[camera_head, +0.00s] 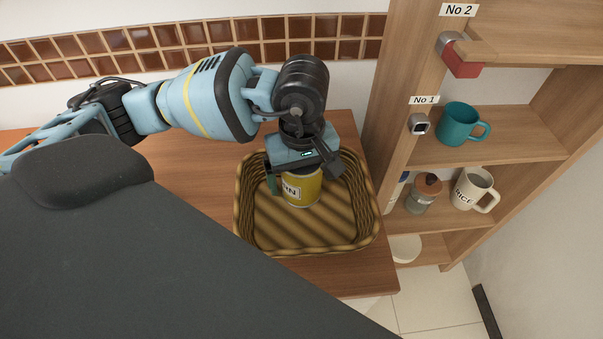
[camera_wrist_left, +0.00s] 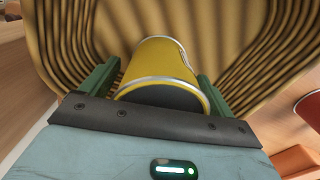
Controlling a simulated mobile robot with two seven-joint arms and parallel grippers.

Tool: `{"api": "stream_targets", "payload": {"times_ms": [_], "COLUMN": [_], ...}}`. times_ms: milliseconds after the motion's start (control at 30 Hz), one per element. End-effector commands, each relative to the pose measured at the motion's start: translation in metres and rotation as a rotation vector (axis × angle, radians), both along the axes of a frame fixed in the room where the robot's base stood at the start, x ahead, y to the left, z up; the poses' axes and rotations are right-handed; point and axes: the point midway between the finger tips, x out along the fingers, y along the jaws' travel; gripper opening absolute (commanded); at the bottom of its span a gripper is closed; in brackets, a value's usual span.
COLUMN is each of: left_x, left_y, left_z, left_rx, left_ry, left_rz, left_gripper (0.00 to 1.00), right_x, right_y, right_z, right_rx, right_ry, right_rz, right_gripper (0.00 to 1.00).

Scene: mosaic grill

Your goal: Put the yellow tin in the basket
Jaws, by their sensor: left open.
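The yellow tin (camera_head: 301,188) is inside the striped woven basket (camera_head: 306,243), near its back wall, in the head view. The tin has silver rims and a pale label with dark letters. My left gripper (camera_head: 305,180) is over the tin, reaching down into the basket. In the left wrist view the yellow tin (camera_wrist_left: 160,68) lies between the two green fingers of my left gripper (camera_wrist_left: 158,78). The fingers are open, with a gap visible on the tin's sides. The tin's underside contact with the basket is hard to see. My right gripper is not in view.
The basket stands on a wooden counter (camera_head: 190,180) near its right end. A wooden shelf unit (camera_head: 395,110) stands to the right, holding a teal mug (camera_head: 457,124), a jar (camera_head: 424,193) and a cream mug (camera_head: 470,188). A tiled wall strip (camera_head: 180,45) runs behind.

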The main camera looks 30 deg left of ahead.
Motion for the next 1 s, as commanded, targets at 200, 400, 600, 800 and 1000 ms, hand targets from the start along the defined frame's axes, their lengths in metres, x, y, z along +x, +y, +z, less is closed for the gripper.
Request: {"api": "stream_targets", "payload": {"times_ms": [200, 400, 600, 800, 1000], "left_x": [0.001, 0.001, 0.001, 0.0, 0.0], "left_y": [0.0, -0.001, 0.0, 0.0, 0.0], "left_z": [0.035, 0.076, 0.106, 0.12, 0.121], "left_rx": [-0.001, -0.001, -0.001, 0.0, -0.001], "left_ry": [-0.007, -0.007, -0.004, -0.002, -0.001], "left_rz": [-0.001, -0.001, 0.0, 0.0, 0.0], "left_gripper": [0.88, 0.88, 0.88, 0.88, 0.88], "right_x": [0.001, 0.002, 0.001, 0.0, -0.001], "right_y": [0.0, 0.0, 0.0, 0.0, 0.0], "right_z": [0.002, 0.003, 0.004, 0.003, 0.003], "right_rx": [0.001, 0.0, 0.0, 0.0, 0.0], "right_ry": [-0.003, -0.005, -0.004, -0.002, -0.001], "right_rz": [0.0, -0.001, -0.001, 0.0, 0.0], "right_gripper": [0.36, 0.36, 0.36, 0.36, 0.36]}}
